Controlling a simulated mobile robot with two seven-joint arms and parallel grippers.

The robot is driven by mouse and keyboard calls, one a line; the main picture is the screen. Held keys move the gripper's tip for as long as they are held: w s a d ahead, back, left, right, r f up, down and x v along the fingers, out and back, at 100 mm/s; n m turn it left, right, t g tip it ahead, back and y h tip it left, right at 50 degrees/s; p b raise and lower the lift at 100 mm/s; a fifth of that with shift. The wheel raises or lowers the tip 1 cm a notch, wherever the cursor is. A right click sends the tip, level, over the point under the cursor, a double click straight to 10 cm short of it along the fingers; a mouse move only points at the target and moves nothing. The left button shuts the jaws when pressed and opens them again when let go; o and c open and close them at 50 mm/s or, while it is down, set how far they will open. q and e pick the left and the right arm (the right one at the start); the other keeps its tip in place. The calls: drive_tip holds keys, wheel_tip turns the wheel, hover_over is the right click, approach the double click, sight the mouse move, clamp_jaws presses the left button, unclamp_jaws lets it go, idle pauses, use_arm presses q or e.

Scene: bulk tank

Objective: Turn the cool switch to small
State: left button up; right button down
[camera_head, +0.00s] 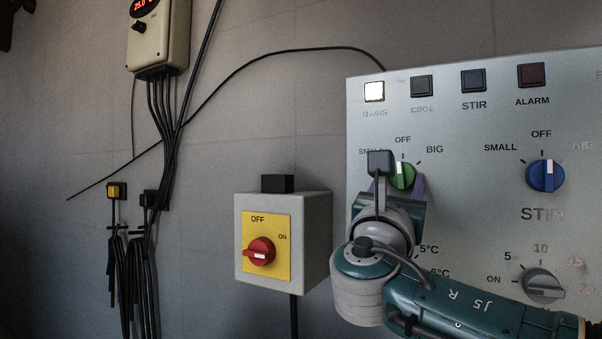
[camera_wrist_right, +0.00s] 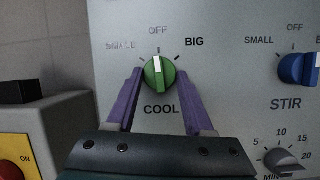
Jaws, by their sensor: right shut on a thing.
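The cool switch is a green knob (camera_head: 404,177) with a white pointer mark, on the grey control panel (camera_head: 460,130). In the right wrist view the knob (camera_wrist_right: 159,74) sits above the word COOL, and its white mark points up at OFF. SMALL is at its upper left, BIG at its upper right. My right gripper (camera_wrist_right: 160,80) has one purple finger on each side of the knob and is shut on it. In the head view my right gripper (camera_head: 397,186) partly hides the knob and the SMALL label.
A blue stir knob (camera_head: 546,176) and a grey dial (camera_head: 543,285) are to the right. A lit MAINS lamp (camera_head: 374,91) is above. A box with a red switch (camera_head: 259,252) stands out from the wall left of my right arm. Cables hang further left.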

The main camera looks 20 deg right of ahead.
drive_tip(key=n+t+y+p, duration=0.1)
drive_tip(key=n+p, duration=0.2)
drive_tip(key=n+y+p, duration=0.2)
drive_tip(key=n+p, duration=0.1)
drive_tip(key=p, duration=0.1)
drive_tip(key=n+t+y+p, duration=0.1)
drive_tip(key=n+p, duration=0.3)
drive_tip(key=shift+s+d+r+t, duration=0.2)
drive_tip(key=shift+s+r+t, duration=0.1)
drive_tip(key=shift+r, duration=0.1)
drive_tip(key=shift+f+n+y+p, duration=0.2)
drive_tip(key=shift+n+y+p, duration=0.4)
drive_tip(key=shift+n+p, duration=0.75)
drive_tip(key=shift+c, duration=1.4)
unclamp_jaws()
drive_tip(key=v, duration=1)
drive_tip(key=shift+d, duration=0.1)
